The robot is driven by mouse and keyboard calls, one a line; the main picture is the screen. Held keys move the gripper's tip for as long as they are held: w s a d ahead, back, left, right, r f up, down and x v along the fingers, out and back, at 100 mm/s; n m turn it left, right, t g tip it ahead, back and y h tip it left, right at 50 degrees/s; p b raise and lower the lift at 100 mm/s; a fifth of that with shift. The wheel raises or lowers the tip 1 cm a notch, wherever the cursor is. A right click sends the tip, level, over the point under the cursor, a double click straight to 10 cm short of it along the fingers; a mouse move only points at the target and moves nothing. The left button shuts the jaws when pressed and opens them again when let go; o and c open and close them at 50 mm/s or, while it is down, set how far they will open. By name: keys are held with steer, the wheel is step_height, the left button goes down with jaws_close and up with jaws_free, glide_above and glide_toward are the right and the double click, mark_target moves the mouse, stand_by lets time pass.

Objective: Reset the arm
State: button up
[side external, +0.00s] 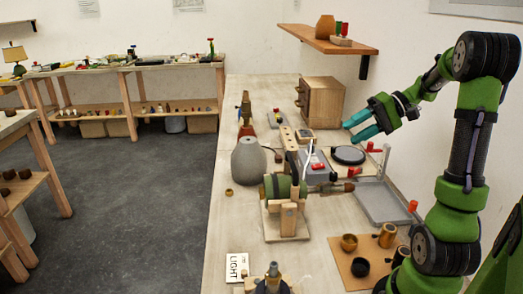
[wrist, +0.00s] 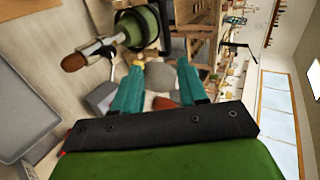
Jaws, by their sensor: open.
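My gripper (side external: 362,124) is raised above the right part of the workbench in the side external view, with its teal fingers pointing left. The fingers are apart with nothing between them. In the wrist view my gripper (wrist: 158,88) also shows empty, its two teal fingers spread. My green and black arm stands at the right and bends over at the top. The gripper touches nothing that I can see.
Below are a round black plate (side external: 349,155), a grey box (side external: 314,169) with red parts, and a grey tray (side external: 385,203). A green cylinder device (side external: 284,187) and a grey cone (side external: 249,160) stand left. A wooden drawer box (side external: 320,100) is behind; a shelf (side external: 328,40) hangs above.

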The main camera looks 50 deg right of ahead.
steer(key=shift+s+d+r, duration=0.1)
steer(key=shift+d, duration=0.05)
steer(key=s+a+f+m+g+h, duration=0.1)
steer(key=a+f+m+g+h, duration=0.1)
steer(key=a+f+g+h, duration=0.4)
steer(key=s+a+r+n+t, duration=0.1)
steer(key=a+r+n+t, duration=0.1)
steer(key=a, duration=0.7)
steer(key=s+a+r+n+t, duration=0.1)
steer(key=a+r+n+t, duration=0.1)
steer(key=a, duration=0.8)
steer(key=n+t, duration=0.1)
steer(key=n, duration=0.1)
steer(key=shift+r+n, duration=0.4)
